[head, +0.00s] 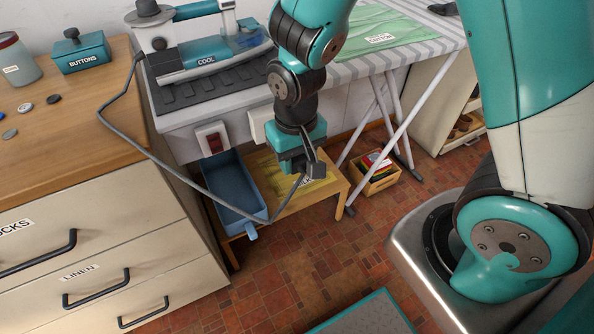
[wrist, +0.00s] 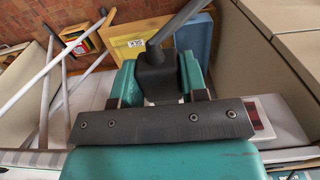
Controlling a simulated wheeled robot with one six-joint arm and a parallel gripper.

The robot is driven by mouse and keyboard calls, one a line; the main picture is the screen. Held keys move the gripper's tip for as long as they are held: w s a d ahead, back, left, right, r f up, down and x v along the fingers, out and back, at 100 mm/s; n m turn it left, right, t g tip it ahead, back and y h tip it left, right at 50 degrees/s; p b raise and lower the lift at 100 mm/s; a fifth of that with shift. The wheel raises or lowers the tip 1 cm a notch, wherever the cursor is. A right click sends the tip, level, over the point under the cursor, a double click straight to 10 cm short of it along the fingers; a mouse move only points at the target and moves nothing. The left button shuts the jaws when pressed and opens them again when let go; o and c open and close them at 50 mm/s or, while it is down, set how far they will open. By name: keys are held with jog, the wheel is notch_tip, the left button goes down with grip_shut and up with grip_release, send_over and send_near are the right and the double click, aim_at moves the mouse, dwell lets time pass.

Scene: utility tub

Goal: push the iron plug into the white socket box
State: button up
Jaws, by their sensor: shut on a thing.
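My gripper (head: 306,168) is shut on the dark iron plug (head: 319,170), in front of the ironing unit and above the low wooden bench. In the wrist view the plug (wrist: 156,76) sits between the teal fingers, its grey cord running up and to the right. The cord (head: 155,157) loops from the iron (head: 212,58) past the dresser to the plug. A white box (head: 257,124) on the unit's front is partly hidden behind my arm; its socket face cannot be made out. The plug is apart from it.
A white panel with a red switch (head: 212,138) is left of the white box. Below are a blue tub (head: 236,190) and a yellow cloth on the bench (head: 285,205). A dresser (head: 95,230) stands left, the ironing board's legs and a crate (head: 374,184) right. Tiled floor is open in front.

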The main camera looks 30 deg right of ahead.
jog(key=shift+w, duration=2.95)
jog(key=shift+w+p, duration=0.5)
jog(key=shift+w, duration=0.7)
jog(key=o, duration=1)
notch_tip(320, 180, up, 17)
jog(key=p, duration=0.2)
jog(key=s+a+r+n+y+p, duration=0.2)
jog(key=s+r, duration=0.3)
jog(key=s, duration=0.5)
jog(key=s+a+r+n+y+p, duration=0.2)
jog(key=s+r+n+p, duration=0.2)
jog(key=s, duration=0.7)
jog(key=shift+a+r+n, duration=0.25)
jog(key=shift+r+n, duration=0.35)
jog(key=shift+r, duration=0.35)
